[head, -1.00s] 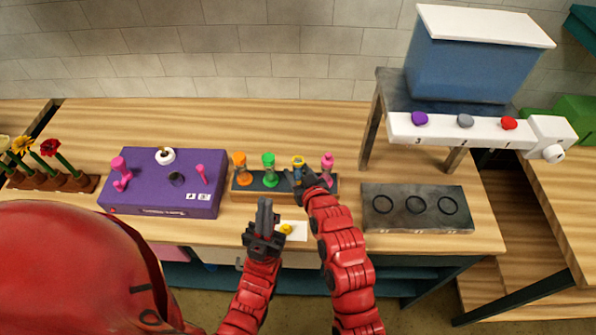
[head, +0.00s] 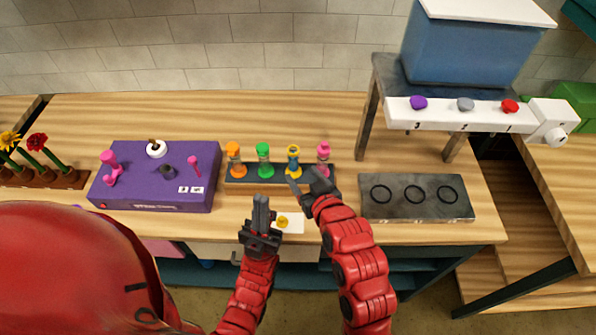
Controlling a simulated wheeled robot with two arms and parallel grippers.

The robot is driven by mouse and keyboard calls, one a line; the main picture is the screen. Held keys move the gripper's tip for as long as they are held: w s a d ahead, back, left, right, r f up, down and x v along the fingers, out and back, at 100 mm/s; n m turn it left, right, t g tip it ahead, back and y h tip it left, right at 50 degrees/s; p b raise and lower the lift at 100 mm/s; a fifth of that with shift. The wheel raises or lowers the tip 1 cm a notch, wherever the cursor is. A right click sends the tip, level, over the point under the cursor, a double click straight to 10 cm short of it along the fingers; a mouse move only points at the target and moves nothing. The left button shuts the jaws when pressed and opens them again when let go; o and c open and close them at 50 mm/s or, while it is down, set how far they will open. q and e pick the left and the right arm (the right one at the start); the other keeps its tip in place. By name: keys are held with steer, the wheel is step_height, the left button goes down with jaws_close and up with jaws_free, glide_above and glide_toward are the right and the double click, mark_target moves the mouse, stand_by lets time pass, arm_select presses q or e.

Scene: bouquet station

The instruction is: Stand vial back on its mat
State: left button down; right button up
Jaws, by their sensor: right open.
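A dark strip-shaped mat (head: 278,182) carries a row of vials. From left to right they are an orange vial (head: 234,160), a green vial (head: 264,160), a yellow vial with blue in it (head: 293,162) and a pink vial (head: 323,158). All look upright; the base of the pink one is partly hidden by my gripper. My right gripper (head: 306,181) is open, in front of the yellow and pink vials, with nothing seen between its fingers. My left gripper (head: 261,203) is in front of the mat, its fingers pointing up and close together; whether they are shut is unclear.
A white card with a yellow spot (head: 291,222) lies between my grippers. A purple box (head: 150,196) with pink parts stands left, flowers in a brown holder (head: 60,178) further left. A grey plate with three rings (head: 420,210) lies right, below a raised dispenser (head: 465,112).

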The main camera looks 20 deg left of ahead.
steer(key=p+v, duration=0.3)
steer(key=v, duration=0.1)
steer(key=shift+p, duration=0.4)
steer(key=shift+w, duration=0.1)
